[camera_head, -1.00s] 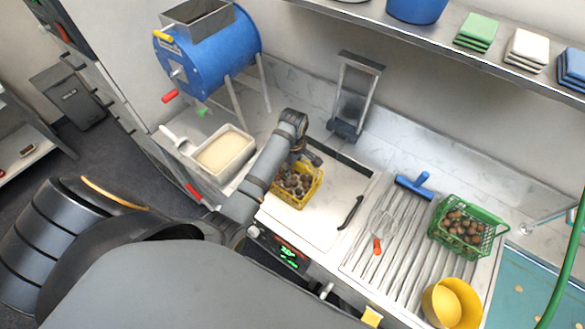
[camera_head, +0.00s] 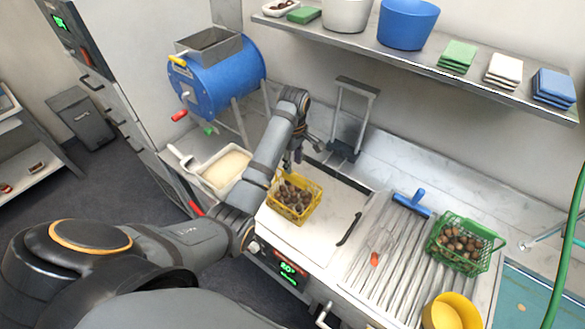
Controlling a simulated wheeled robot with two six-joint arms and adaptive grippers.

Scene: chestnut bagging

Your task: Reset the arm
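My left arm comes in from the left and reaches over the counter. My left gripper (camera_head: 290,163) points down just above the far edge of the yellow basket (camera_head: 303,216). It looks clear of the basket, but its fingers are small and dark, so I cannot tell how far they are apart. The yellow basket holds brown chestnuts (camera_head: 293,196) and stands on the white board (camera_head: 300,238). My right gripper is not in view.
A blue drum machine (camera_head: 222,82) and a tray of pale grains (camera_head: 226,170) stand at the left. A shelf (camera_head: 400,58) runs above.

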